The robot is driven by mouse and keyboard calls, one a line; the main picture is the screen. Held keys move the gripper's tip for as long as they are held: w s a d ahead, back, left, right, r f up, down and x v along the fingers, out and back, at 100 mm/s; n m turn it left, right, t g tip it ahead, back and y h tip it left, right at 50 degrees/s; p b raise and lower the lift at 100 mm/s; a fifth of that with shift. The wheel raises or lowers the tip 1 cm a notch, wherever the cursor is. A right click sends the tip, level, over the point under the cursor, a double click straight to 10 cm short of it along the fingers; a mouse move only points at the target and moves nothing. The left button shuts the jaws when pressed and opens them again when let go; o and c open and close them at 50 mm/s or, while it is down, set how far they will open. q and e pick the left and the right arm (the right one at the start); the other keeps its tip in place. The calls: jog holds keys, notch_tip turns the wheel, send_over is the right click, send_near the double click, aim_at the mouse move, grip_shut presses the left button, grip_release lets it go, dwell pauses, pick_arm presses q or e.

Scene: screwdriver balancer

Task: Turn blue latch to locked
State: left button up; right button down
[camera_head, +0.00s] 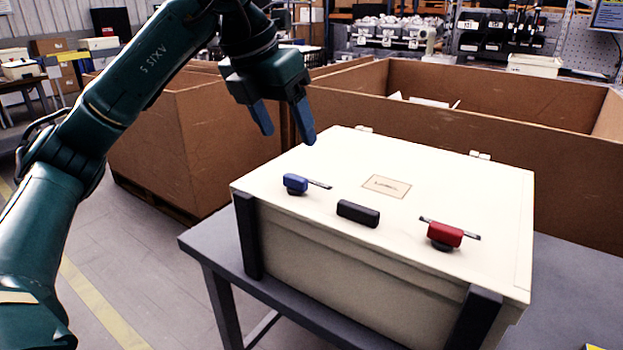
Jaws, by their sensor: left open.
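The blue latch (296,184) sits near the front left of the lid of a cream box (350,262). A thin dark bar sticks out from the latch to the right. My left gripper (284,136) hangs above and behind the blue latch, its two blue fingers apart and empty. It does not touch the latch or the lid. A red latch (444,235) with a similar dark bar sits at the front right of the lid. My right gripper is not in view.
A black handle (358,213) lies between the latches, with a label (387,186) behind it. The box stands on a grey table (580,290). Large brown crates (200,140) stand behind and to the left. Space above the lid is clear.

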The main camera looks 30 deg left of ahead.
pick_arm(q)
jog(key=a+r+y, duration=0.1)
jog(key=a, duration=0.1)
jog(key=b, duration=0.3)
send_near(295, 177)
jog(key=f, duration=0.2)
jog(key=shift+n, duration=0.4)
jog(key=b+x, duration=0.1)
jog(key=x, duration=0.4)
jog(key=shift+w+d+f, duration=0.1)
jog(key=shift+w, duration=0.2)
jog(key=shift+w+f, duration=0.35)
jog(key=shift+f, duration=0.3)
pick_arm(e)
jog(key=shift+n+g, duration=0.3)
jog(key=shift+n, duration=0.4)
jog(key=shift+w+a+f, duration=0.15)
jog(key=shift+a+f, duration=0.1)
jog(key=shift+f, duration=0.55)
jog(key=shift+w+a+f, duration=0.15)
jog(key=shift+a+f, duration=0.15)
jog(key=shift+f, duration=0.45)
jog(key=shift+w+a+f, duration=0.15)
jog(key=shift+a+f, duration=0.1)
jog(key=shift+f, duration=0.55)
pick_arm(q)
jog(key=c, duration=1)
